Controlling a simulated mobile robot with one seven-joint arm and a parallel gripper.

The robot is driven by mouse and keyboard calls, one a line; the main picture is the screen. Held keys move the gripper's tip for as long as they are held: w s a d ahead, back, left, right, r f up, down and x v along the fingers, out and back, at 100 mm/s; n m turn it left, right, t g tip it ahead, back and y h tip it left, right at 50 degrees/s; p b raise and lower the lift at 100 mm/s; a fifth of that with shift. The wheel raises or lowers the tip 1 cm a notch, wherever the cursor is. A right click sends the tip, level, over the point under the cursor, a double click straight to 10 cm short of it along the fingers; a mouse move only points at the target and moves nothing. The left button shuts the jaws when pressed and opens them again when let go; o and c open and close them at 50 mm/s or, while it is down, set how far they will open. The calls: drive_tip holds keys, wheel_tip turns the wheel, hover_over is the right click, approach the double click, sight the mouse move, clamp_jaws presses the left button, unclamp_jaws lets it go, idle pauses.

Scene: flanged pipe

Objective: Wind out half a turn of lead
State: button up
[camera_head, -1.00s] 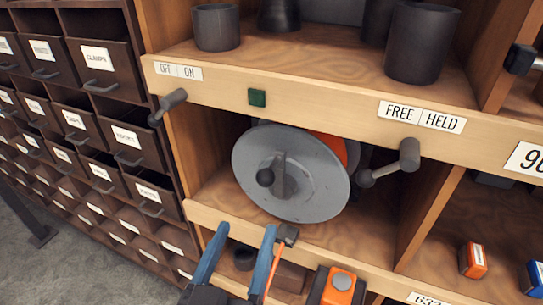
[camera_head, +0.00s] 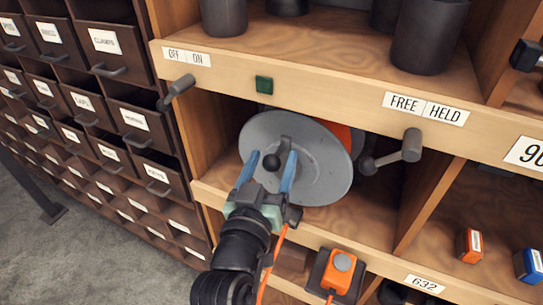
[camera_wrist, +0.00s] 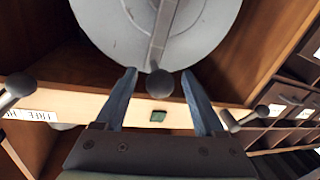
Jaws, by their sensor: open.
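The grey reel (camera_head: 325,165) stands in the open shelf bay, with a crank arm on its face ending in a dark round knob (camera_head: 271,162). My gripper (camera_head: 271,154) is in front of the reel, its two blue fingers open on either side of the knob. In the wrist view, the knob (camera_wrist: 159,84) sits between the fingertips with a gap on each side. The orange lead (camera_head: 272,264) runs down below the shelf edge, partly hidden by my gripper. A lever (camera_head: 400,150) stands under the FREE/HELD label (camera_head: 426,107), on the HELD side or near the middle; I cannot tell which.
An OFF/ON lever (camera_head: 178,88) and a green square (camera_head: 264,85) are on the upper rail. An orange box with a grey button (camera_head: 341,268) is below the shelf. Dark drawers (camera_head: 85,105) stand at left. The wooden bay's walls surround the reel.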

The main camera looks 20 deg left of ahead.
drive_tip(key=shift+w, duration=0.1)
clamp_jaws()
idle(0.4)
idle(1.0)
